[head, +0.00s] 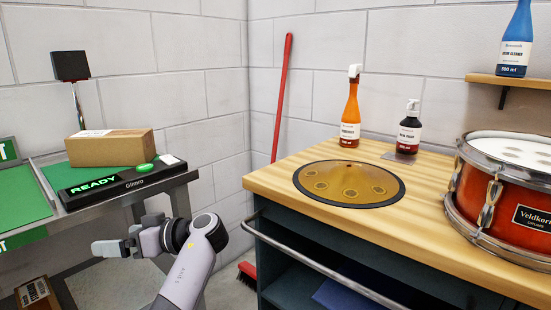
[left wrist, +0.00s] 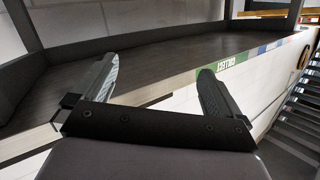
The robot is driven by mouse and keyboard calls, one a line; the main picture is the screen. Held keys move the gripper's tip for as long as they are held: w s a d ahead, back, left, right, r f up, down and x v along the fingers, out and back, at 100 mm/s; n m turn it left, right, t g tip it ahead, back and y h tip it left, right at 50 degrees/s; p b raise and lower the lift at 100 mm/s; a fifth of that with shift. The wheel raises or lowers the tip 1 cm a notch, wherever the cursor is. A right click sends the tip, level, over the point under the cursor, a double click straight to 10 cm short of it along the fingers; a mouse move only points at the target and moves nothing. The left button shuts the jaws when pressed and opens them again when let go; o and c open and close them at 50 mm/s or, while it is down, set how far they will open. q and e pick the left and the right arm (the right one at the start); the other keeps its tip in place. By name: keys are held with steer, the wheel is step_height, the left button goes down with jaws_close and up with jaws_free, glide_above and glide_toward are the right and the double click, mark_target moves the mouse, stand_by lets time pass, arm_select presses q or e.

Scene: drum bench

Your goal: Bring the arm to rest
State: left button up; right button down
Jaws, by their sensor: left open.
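My left arm (head: 188,260) reaches up from the bottom of the head view, and its gripper (head: 105,248) points to the left. The gripper is in the gap in front of the grey side table, left of the wooden bench, and looks clear of both. In the left wrist view the two fingers (left wrist: 160,75) stand wide apart with nothing between them. Behind them is a dark surface with a pale front edge. My right gripper is not in view.
The wooden bench (head: 430,215) holds a bronze disc (head: 345,180), a red drum (head: 500,195) and two bottles, with a rail (head: 310,260) along its front. The side table holds a cardboard box (head: 110,147) and a READY panel (head: 115,184). A red-handled broom (head: 282,95) leans behind.

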arm_select(q)
step_height(320, 180, down, 14)
steer(key=s+a+m+t+h, duration=0.2)
steer(key=m+t+h, duration=0.1)
steer(key=m+h, duration=0.15)
steer(key=s+d+f+m+t+h, duration=0.2)
steer(key=s+d+f+m+h, duration=0.15)
steer(key=s+f, duration=0.4)
steer(key=s+d+f+m+t+h, duration=0.1)
steer(key=s+d+f+m+h, duration=0.35)
steer(key=f, duration=0.45)
steer(key=s+d+r+m+t+h, duration=0.1)
steer(key=s+d+r+h, duration=0.15)
steer(key=s, duration=0.45)
steer(key=s+d+r+m+t+h, duration=0.1)
steer(key=s+d+m+h, duration=0.15)
steer(key=s, duration=0.45)
step_height(320, 180, up, 14)
steer(key=p, duration=1.8)
steer(key=shift+s+a+r+n, duration=0.25)
steer(key=shift+s+a+n, duration=0.05)
